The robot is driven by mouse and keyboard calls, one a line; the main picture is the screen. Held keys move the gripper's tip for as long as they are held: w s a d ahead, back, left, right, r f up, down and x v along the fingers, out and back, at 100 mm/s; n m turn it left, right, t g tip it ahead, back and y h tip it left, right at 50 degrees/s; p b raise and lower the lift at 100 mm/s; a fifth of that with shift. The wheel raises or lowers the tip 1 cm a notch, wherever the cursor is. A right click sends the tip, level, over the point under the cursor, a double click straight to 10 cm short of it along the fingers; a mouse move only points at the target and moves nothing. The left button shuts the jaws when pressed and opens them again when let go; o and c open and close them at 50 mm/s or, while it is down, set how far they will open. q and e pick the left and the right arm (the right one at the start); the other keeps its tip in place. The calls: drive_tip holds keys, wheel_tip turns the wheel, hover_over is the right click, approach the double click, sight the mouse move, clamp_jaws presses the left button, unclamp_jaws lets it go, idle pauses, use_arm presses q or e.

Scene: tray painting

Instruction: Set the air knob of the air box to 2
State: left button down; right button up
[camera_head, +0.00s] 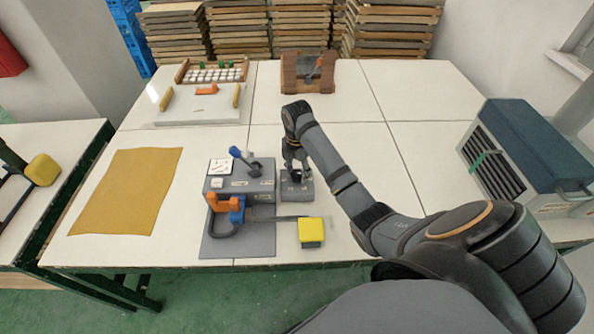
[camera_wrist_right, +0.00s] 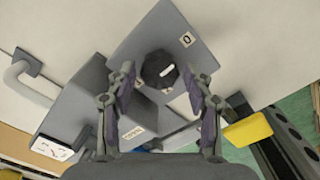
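The air box (camera_head: 296,191) is a small grey box on the white table, right beside a larger grey unit. Its black knob (camera_wrist_right: 159,69) has a white pointer mark and shows from above in the right wrist view. A "0" label (camera_wrist_right: 187,39) is on the box face at the knob's upper right; other scale marks are hidden or unreadable. My right gripper (camera_head: 296,172) is above the box, pointing down. In the wrist view its fingers (camera_wrist_right: 159,84) are open, one on each side of the knob, with visible gaps. My left gripper is not in view.
The larger grey unit (camera_head: 240,183) holds an orange and blue tool (camera_head: 225,203) and a lever. A yellow block (camera_head: 311,231) is at the front. A tan sheet (camera_head: 128,190) lies left; a blue-topped machine (camera_head: 520,150) stands right.

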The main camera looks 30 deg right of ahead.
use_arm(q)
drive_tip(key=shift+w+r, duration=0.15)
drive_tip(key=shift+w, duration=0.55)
use_arm(e)
drive_tip(key=c, duration=0.8)
drive_tip(key=shift+r+p, duration=0.2)
drive_tip(key=shift+p, duration=0.3)
drive_tip(key=shift+c, duration=0.2)
drive_tip(key=m+p, duration=0.9)
drive_tip(key=p, duration=0.2)
drive_tip(key=shift+r+p, duration=0.1)
drive_tip(key=shift+p, duration=0.3)
drive_tip(key=m+p, duration=0.2)
drive_tip(key=m, duration=0.2)
drive_tip(key=shift+p, duration=0.35)
drive_tip(key=m+p, duration=0.2)
drive_tip(key=m, duration=0.1)
drive_tip(key=m+p, duration=0.1)
drive_tip(key=m, duration=0.3)
drive_tip(key=shift+p, duration=0.35)
use_arm(q)
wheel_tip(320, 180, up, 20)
drive_tip(key=p, duration=0.1)
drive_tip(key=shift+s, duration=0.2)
use_arm(e)
drive_tip(key=shift+f+m, duration=0.25)
drive_tip(key=shift+m, duration=1.55)
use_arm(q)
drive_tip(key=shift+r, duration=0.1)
